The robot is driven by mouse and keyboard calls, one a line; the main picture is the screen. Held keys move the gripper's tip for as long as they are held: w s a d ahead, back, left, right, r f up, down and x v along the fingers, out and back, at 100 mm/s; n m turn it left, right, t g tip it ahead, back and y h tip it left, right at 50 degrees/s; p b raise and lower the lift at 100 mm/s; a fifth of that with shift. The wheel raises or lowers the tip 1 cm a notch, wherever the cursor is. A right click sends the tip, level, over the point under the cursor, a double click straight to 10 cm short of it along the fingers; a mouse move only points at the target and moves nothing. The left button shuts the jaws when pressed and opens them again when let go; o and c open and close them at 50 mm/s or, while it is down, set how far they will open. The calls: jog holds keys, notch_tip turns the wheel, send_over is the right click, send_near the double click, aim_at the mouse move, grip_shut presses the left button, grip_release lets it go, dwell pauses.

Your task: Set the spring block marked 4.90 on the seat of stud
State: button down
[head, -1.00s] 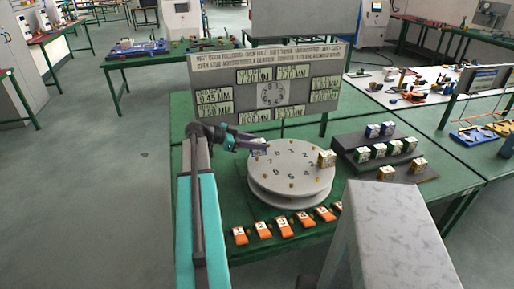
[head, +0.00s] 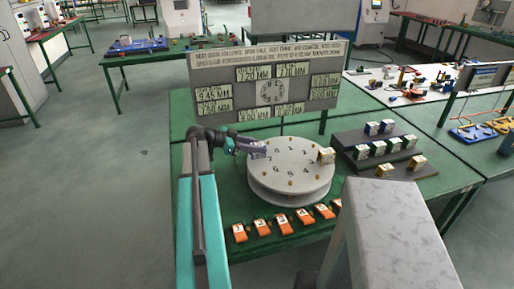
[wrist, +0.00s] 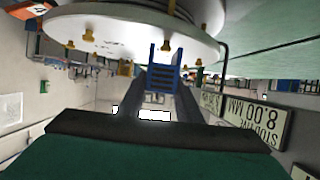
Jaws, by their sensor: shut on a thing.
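My gripper (head: 250,146) is at the left edge of the round grey plate (head: 290,178), with the arm reaching in from the left. In the wrist view, which shows the scene upside down, its dark fingers (wrist: 165,88) are shut on a blue spring block (wrist: 165,62). The marking on the held block cannot be read. The plate carries brass studs (head: 291,183) around its rim, with numbers beside them. Which stud is closest to the held block is not clear. Another block (head: 326,155) sits on the plate's right edge.
A board with mm labels (head: 272,92) stands behind the plate. A dark stepped stand (head: 365,165) at right holds several blocks. Orange numbered tags (head: 263,229) lie in front. A grey block-like shape (head: 390,240) fills the lower right.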

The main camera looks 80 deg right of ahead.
jog(key=shift+f+b, duration=0.35)
jog(key=shift+b, duration=0.15)
jog(key=c, duration=1.3)
grip_release()
jog(key=shift+r+p, duration=0.25)
jog(key=shift+p, duration=0.15)
jog(key=shift+r+p, duration=0.45)
jog(key=shift+p, duration=0.15)
jog(key=shift+w+a, duration=0.1)
jog(key=shift+w, duration=0.2)
jog(key=shift+b+v, duration=2)
jog(key=shift+v, duration=3.7)
